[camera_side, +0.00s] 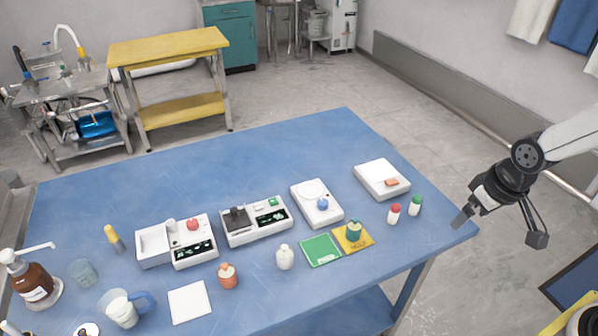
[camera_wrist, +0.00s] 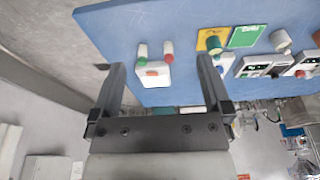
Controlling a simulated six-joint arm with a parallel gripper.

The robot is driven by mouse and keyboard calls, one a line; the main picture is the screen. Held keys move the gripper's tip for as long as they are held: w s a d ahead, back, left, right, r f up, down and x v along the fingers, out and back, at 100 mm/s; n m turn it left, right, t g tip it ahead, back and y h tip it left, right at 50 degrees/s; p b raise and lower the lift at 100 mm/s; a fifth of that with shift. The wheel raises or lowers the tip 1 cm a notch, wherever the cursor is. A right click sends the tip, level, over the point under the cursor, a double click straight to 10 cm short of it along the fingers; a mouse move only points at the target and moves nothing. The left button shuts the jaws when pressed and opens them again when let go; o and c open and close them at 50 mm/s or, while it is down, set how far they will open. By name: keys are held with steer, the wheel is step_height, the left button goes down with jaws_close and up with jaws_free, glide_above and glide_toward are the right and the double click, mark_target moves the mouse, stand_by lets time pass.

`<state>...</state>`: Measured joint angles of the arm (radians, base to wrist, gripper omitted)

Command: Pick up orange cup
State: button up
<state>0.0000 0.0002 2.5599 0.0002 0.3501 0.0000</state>
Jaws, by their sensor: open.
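The likely orange cup (camera_side: 228,276) is a small salmon-orange vessel with a darker top. It stands upright near the front middle of the blue table in the side view. A partly cut-off object at the right edge of the wrist view may be the same cup, but I cannot tell. My gripper (camera_side: 500,226) is off the table's right end, far to the right of the cup. Its two fingers are spread wide and empty, as the wrist view (camera_wrist: 160,85) also shows.
A white bottle (camera_side: 285,257), green pad (camera_side: 320,250), yellow pad (camera_side: 347,247) with a teal vessel, and red-topped (camera_side: 394,213) and green-topped (camera_side: 415,206) bottles stand between. White devices line the table (camera_side: 300,150) behind. A white square (camera_side: 189,302) and jug (camera_side: 121,309) are left.

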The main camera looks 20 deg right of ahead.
steer(key=m+t+y, duration=0.2)
steer(key=m+y, duration=1)
steer(key=m, duration=0.9)
glide_toward(228, 270)
steer(key=shift+s+a+f, duration=0.1)
steer(key=shift+a+f, duration=0.25)
steer(key=shift+a, duration=0.3)
steer(key=shift+w+a+f+m+y, duration=0.35)
steer(key=shift+a+f+m, duration=0.1)
steer(key=shift+m, duration=0.25)
steer(key=shift+x, duration=1.3)
steer(key=shift+w+a, duration=0.1)
steer(key=shift+x, duration=2.5)
